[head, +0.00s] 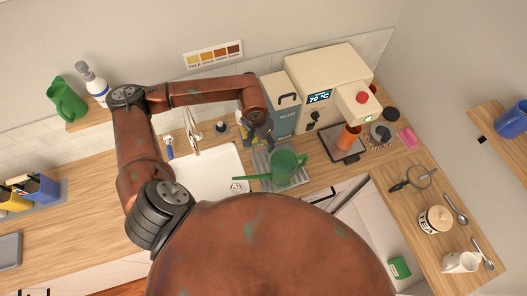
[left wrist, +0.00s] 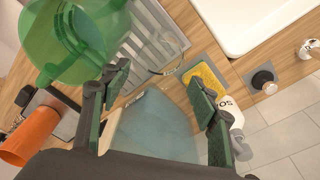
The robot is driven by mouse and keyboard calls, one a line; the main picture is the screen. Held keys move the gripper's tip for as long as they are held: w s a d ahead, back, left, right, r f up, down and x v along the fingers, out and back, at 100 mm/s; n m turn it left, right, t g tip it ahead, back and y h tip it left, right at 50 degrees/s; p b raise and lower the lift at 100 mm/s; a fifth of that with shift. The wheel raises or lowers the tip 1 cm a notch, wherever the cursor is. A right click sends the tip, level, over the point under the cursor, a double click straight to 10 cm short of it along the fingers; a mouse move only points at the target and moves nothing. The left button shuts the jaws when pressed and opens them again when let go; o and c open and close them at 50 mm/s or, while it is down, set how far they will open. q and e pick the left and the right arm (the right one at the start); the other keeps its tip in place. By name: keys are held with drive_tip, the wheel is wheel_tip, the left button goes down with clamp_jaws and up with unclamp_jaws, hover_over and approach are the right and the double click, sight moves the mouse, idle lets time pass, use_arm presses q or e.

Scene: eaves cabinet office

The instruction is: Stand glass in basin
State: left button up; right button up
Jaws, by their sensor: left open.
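A clear glass (left wrist: 165,52) shows in the left wrist view at the edge of the grey ribbed drying rack (left wrist: 140,22), beside a green watering can (left wrist: 75,40). I cannot pick the glass out in the head view. The white basin (head: 207,172) is left of the rack in the head view, and its edge shows in the wrist view (left wrist: 250,25). My left gripper (head: 258,141) is over the back of the counter near the rack. Its fingers (left wrist: 158,85) are apart with nothing held between them, and the glass lies beyond them. My right gripper is not in view.
A yellow sponge (left wrist: 206,78) and a white bottle (left wrist: 236,118) are near the fingers. The blue-grey box (head: 283,100) and cream machine (head: 325,75) stand at the back. An orange cup (head: 349,136) is right of the rack.

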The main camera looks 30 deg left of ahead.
sight(261, 150)
use_arm(q)
wheel_tip(261, 150, down, 6)
drive_tip(key=p, duration=0.2)
drive_tip(key=shift+s+d+p, duration=0.1)
drive_tip(key=shift+p, duration=0.25)
drive_tip(key=shift+f, duration=0.3)
drive_tip(key=c, duration=0.8)
drive_tip(key=shift+r, duration=0.1)
drive_tip(key=c, duration=0.3)
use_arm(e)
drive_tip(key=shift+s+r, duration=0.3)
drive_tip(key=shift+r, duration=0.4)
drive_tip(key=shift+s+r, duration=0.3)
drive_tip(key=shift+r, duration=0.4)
